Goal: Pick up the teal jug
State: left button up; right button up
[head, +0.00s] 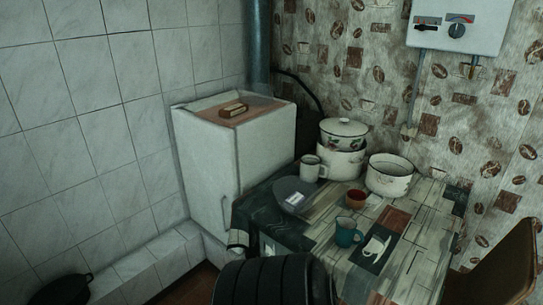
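The teal jug (346,233) stands upright on the patterned table (415,262), near its front middle. It looks like a small mug, with its handle to the right. A white cup shape (375,246) shows just to its right; I cannot tell whether it is printed on the cloth. A small red-brown bowl (355,199) stands behind the jug. Neither of my grippers is in view. Nothing is seen touching the jug.
Behind it stand a pale mug (310,169), a lidded enamel pot (340,160) and a white pot (389,177). A white fridge (235,150) stands beyond. A brown chair (507,268) is at right. Dark ribbed shape covers the table's front.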

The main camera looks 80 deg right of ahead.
aim_at(350, 236)
jog(key=z, duration=1.95)
jog(key=i+z, duration=0.1)
jog(key=z, duration=0.3)
jog(key=i+j+z, duration=0.1)
jog(key=z, duration=0.35)
jog(key=i+j+z, duration=0.1)
jog(key=z, duration=0.3)
jog(key=j+z, duration=0.15)
jog(key=z, duration=0.25)
jog(key=i+j+z, duration=0.1)
jog(key=z, duration=0.35)
